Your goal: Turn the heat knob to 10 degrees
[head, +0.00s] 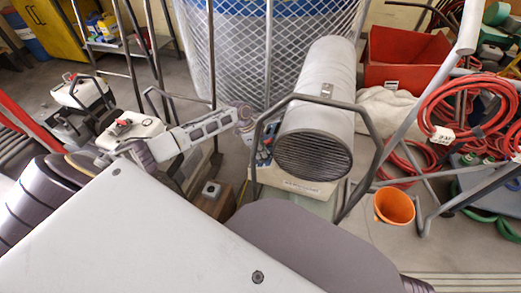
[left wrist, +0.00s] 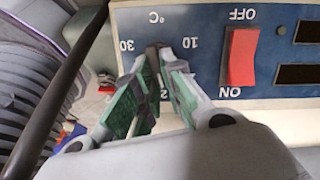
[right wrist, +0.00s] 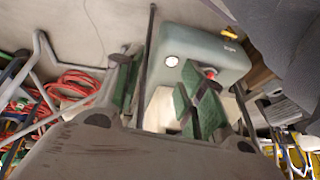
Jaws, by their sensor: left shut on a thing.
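The heater (head: 325,75) is a grey cylinder with a dark front grille, standing in a tubular frame. Its blue control panel (left wrist: 285,20) appears upside down in the left wrist view, with 10, 30 and °C marks and a red ON/OFF switch (left wrist: 243,55). My left gripper (left wrist: 158,62) is shut on the dark heat knob (left wrist: 153,55) between these marks. The fingers hide most of the knob and part of the scale, so I cannot tell where it points. In the head view my left gripper (head: 246,125) reaches the panel. My right gripper (right wrist: 157,75) is open and empty.
A dark frame tube (left wrist: 70,85) passes close beside my left gripper. A grey-green tank (right wrist: 205,55) lies beyond my right fingers. An orange bucket (head: 394,206) stands right of the heater, with red hoses (head: 465,105) on a rack. A red bin (head: 403,57) is behind.

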